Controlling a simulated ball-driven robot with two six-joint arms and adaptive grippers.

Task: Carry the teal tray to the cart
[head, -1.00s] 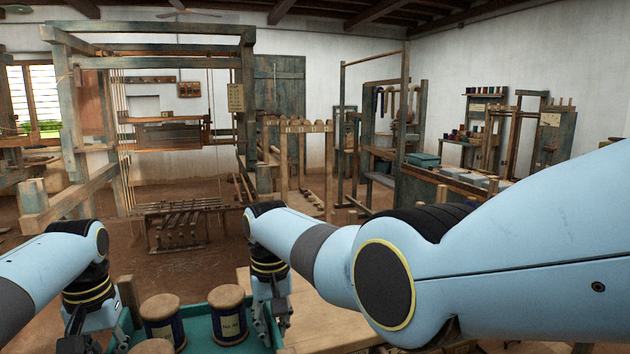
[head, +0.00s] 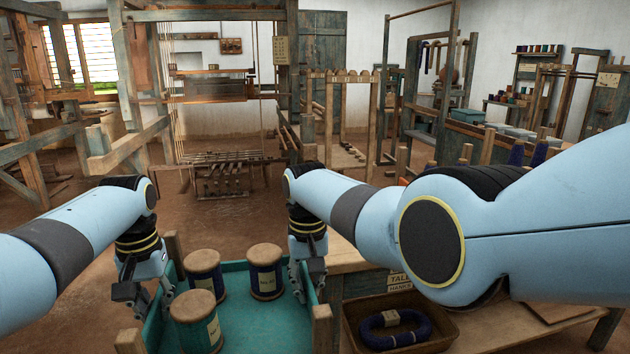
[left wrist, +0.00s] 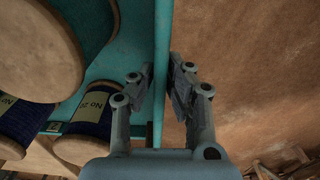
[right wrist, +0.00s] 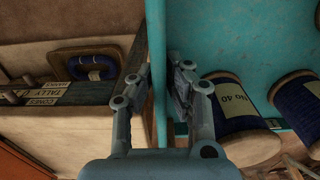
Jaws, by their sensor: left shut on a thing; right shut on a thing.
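The teal tray (head: 258,325) is at the bottom of the head view, with wooden corner posts. It carries several thread spools: a dark blue one (head: 265,280) at the far side, another (head: 207,280) left of it, and a teal one (head: 197,325) nearer. My left gripper (head: 150,296) is shut on the tray's left wall, which also shows between its fingers in the left wrist view (left wrist: 160,60). My right gripper (head: 308,282) is shut on the right wall, seen edge-on in the right wrist view (right wrist: 157,60). The cart cannot be made out for certain.
A wooden bench (head: 345,262) with labels stands right of the tray. The large loom (head: 215,100) stands ahead. Brown floor (head: 130,240) is open between loom and tray.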

